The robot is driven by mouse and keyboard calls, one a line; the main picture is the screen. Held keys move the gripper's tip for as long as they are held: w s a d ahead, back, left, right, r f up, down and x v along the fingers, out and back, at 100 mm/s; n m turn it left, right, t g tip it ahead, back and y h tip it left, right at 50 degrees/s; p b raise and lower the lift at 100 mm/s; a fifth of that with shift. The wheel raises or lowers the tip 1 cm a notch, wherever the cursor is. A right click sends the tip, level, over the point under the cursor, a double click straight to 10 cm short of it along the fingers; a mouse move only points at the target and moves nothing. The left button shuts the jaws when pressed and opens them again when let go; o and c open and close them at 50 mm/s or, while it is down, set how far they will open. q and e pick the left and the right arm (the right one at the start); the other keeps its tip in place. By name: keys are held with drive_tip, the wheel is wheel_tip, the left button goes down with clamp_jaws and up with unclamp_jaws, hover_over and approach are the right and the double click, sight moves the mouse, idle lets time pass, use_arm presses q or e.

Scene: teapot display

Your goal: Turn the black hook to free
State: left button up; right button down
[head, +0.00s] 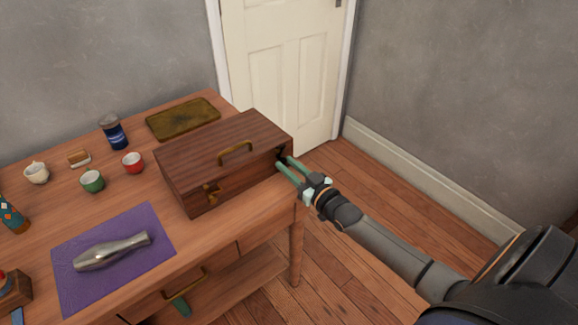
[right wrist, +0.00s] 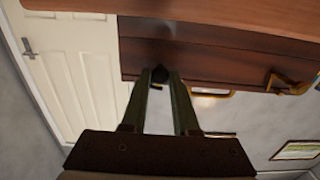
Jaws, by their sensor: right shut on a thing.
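A dark wooden box (head: 225,150) with a lid sits on the table, closed. My right gripper (head: 281,163) reaches the box's right end from the right, its green fingers pointing at that side. In the right wrist view its fingers (right wrist: 164,78) are shut on the small black hook (right wrist: 160,72) on the box's side. In the head view the hook is too dark and small to make out. A green piece (head: 180,306) low by the drawer looks like a fingertip of my left gripper; its jaws cannot be judged.
Cups, a dark blue tin (head: 114,133), a brown tray (head: 183,119) and a silver vase on a purple mat (head: 150,215) share the table (head: 215,232). Floor right of the table is clear.

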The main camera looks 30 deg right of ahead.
idle(0.3)
drive_tip(key=m+p, duration=0.1)
drive_tip(key=m, duration=0.1)
drive_tip(key=shift+m, duration=0.4)
drive_tip(key=m, duration=0.3)
drive_tip(key=shift+m, duration=0.4)
drive_tip(key=m, duration=0.4)
drive_tip(key=shift+m, duration=1.1)
drive_tip(key=c, duration=0.7)
unclamp_jaws()
